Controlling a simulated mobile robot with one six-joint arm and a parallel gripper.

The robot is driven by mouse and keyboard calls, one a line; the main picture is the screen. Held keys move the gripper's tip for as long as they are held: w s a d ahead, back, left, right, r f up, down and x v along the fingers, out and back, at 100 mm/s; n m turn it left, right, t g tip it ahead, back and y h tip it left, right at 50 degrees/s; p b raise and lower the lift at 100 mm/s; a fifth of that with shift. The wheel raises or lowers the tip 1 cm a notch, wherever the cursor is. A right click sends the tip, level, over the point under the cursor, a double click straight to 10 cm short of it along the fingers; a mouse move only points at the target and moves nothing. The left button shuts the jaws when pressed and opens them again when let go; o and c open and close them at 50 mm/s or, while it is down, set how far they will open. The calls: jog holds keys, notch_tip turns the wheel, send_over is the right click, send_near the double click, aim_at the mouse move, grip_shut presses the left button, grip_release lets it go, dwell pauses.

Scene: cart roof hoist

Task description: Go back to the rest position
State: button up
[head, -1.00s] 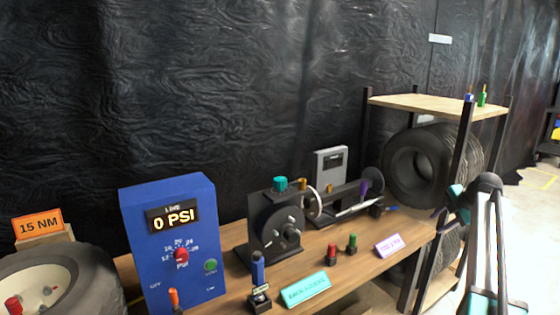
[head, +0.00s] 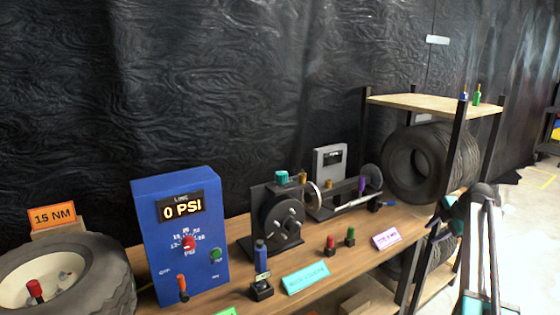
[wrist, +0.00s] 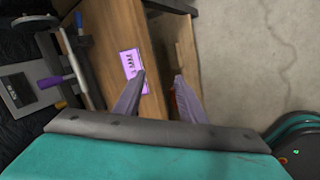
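My gripper (wrist: 158,88) shows in the wrist view with its two fingers apart and nothing between them. It hangs above the front edge of the wooden bench (wrist: 146,35), with the purple label (wrist: 132,66) close to the left finger.
The bench (head: 335,265) carries a blue pressure box (head: 180,240) reading 0 PSI, a black hub device (head: 282,218) and small red and green pegs. A shelf rack (head: 425,104) with tires (head: 415,165) stands behind my arm. Grey floor (wrist: 250,60) lies open beside the bench.

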jog(key=s+a+f+m+g, duration=0.25)
jog(key=s+a+f, duration=0.45)
jog(key=f, duration=0.5)
jog(key=s+a+f+m+g+p, duration=0.1)
jog(key=s+a+f+m, duration=0.35)
jog(key=a+f, duration=0.6)
jog(key=s+a+f+m+g, duration=0.25)
jog(key=s+a+f, duration=0.45)
jog(key=f, duration=0.5)
jog(key=s+a+f+m+g, duration=0.2)
jog(key=s+a+f+m, duration=0.1)
jog(key=s, duration=0.9)
jog(key=s+a+f+m+g+h+p, duration=0.1)
jog(key=s+a+f+m, duration=0.2)
jog(key=s+a+f, duration=0.3)
jog(key=s+a+f+m+g, duration=0.2)
jog(key=s+a+f+m, duration=0.2)
jog(key=s, duration=1.3)
jog(key=shift+s+a+f+g+h, duration=0.35)
jog(key=shift+a+f, duration=0.1)
jog(key=shift+f, duration=0.35)
